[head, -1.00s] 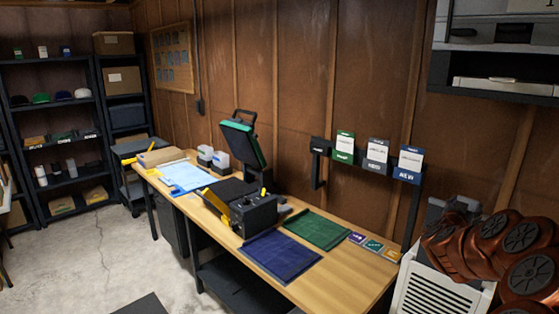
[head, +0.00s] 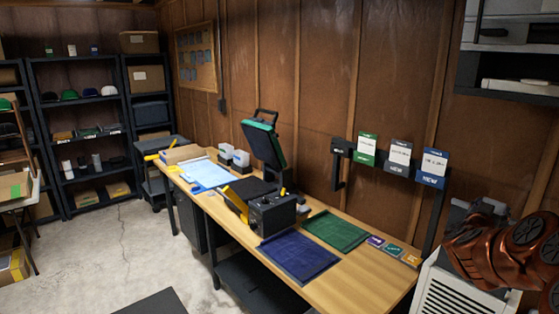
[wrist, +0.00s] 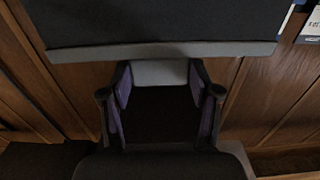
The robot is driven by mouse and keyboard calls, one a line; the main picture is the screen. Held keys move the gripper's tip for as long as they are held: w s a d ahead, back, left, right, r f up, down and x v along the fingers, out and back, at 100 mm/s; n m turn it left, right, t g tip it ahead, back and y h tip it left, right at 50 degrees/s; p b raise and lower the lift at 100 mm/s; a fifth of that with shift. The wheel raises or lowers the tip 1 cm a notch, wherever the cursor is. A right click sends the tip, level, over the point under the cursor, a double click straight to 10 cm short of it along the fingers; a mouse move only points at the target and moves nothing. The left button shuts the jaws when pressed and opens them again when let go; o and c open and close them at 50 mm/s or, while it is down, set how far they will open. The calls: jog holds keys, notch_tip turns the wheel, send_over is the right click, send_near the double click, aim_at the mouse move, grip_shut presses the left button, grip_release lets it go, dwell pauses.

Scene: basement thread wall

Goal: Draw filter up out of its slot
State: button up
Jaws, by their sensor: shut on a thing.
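In the wrist view a wide dark panel with a grey edge (wrist: 160,50), which looks like the filter, spans the top. A grey tab (wrist: 160,73) stands below that edge, between the purple-padded fingers of my gripper (wrist: 160,92). My gripper is shut on this tab. The slot is not visible in the wrist view, so I cannot tell how far the filter sits in it. In the head view a white louvred unit (head: 452,292) stands at the lower right, partly behind my copper arm. My gripper cannot be made out there.
A wooden workbench (head: 350,285) left of the unit carries a heat press (head: 268,212), a blue mat (head: 298,256) and a green mat (head: 335,231). Card holders (head: 398,166) hang on the wall. A shelf (head: 510,95) juts out at upper right.

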jog(key=v, duration=0.9)
jog(key=shift+s+a, duration=0.15)
jog(key=shift+a, duration=0.2)
dwell(0.3)
